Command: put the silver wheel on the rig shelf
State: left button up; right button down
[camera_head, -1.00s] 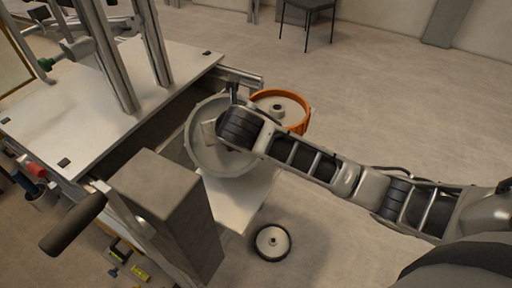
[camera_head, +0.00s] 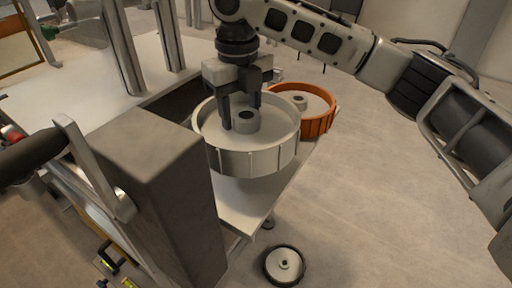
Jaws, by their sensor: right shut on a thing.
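The silver wheel (camera_head: 270,160) is a wide, pale grey drum with a raised hub, lying level over the rig shelf (camera_head: 238,198). My right gripper (camera_head: 240,112) comes down from above into the wheel, with its fingers shut at the hub. The shelf is a pale plate showing below and in front of the wheel. I cannot tell whether the wheel touches the shelf or hangs just above it. An orange wheel (camera_head: 318,126) stands just right of the silver one, at the shelf's far end. My left gripper is not in view.
A grey post (camera_head: 165,190) with a crank (camera_head: 95,170) stands close left of the shelf. The pale rig top (camera_head: 75,100) with metal columns lies beyond. A small black-rimmed wheel (camera_head: 284,265) is near the floor in front. The floor at right is open.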

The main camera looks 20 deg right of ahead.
aim_at(240, 110)
notch_tip(240, 110, down, 8)
jog(key=shift+r+b, duration=0.1)
jog(key=shift+b, duration=0.35)
jog(key=shift+f, duration=0.35)
jog(key=c, duration=0.7)
grip_release()
jog(key=shift+f, duration=0.1)
notch_tip(240, 110, up, 11)
jog(key=shift+r+p, duration=0.1)
jog(key=shift+p, duration=0.65)
jog(key=shift+r, duration=0.5)
